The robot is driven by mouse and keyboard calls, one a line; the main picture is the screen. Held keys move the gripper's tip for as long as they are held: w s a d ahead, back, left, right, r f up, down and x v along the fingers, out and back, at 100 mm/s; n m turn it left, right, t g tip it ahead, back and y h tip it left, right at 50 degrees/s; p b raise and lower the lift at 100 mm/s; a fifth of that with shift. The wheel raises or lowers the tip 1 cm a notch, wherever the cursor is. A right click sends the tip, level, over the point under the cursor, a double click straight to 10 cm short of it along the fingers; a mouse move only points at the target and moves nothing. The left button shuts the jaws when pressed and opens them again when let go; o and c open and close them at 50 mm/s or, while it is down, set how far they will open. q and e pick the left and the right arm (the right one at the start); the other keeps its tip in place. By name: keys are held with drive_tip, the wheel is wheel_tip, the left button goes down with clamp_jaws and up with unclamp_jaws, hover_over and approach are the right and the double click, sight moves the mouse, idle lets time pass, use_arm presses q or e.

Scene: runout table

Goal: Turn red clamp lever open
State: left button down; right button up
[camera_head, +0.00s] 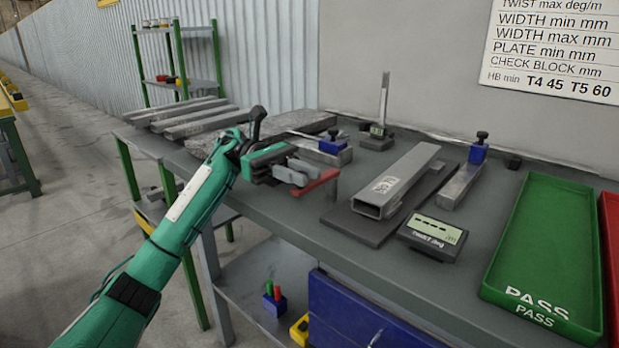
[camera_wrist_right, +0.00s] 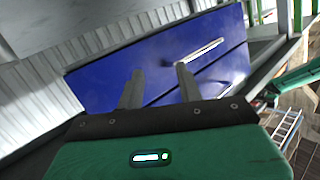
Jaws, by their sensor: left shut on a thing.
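The red clamp lever (camera_head: 318,183) shows at the left part of the table's front edge in the head view, a flat red bar pointing right and slightly up. My left gripper (camera_head: 299,174) is shut on the red lever at its left end. The gripper's fingers hide that end and whatever lies behind it. A grey upright part shows beside the lever's right end. My right gripper (camera_wrist_right: 158,80) shows in the right wrist view, its two fingers apart with nothing between them. It is in front of the blue drawer cabinet (camera_wrist_right: 110,75), away from the lever.
A rectangular steel tube (camera_head: 395,182) lies on a dark plate (camera_head: 352,224). A digital readout (camera_head: 432,236) stands in front of it, and a green PASS tray (camera_head: 545,230) lies to the right. Steel bars (camera_head: 195,123) lie at the back left. Blue-topped clamps (camera_head: 478,151) stand on the table.

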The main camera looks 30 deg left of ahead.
drive_tip(key=shift+w+r, duration=0.15)
drive_tip(key=shift+r, duration=0.1)
use_arm(q)
drive_tip(key=c, duration=1.3)
unclamp_jaws()
drive_tip(key=shift+o, duration=0.2)
use_arm(e)
drive_tip(key=shift+d, duration=0.1)
use_arm(q)
drive_tip(key=v, duration=1.4)
drive_tip(key=shift+p, duration=0.35)
use_arm(e)
drive_tip(key=shift+s+d+f+g, duration=0.1)
drive_tip(key=shift+s+f+g, duration=0.3)
drive_tip(key=shift+f+g, duration=0.15)
use_arm(q)
drive_tip(key=shift+s+d, duration=0.1)
use_arm(e)
drive_tip(key=shift+f+h, duration=0.25)
drive_tip(key=shift+h, duration=0.05)
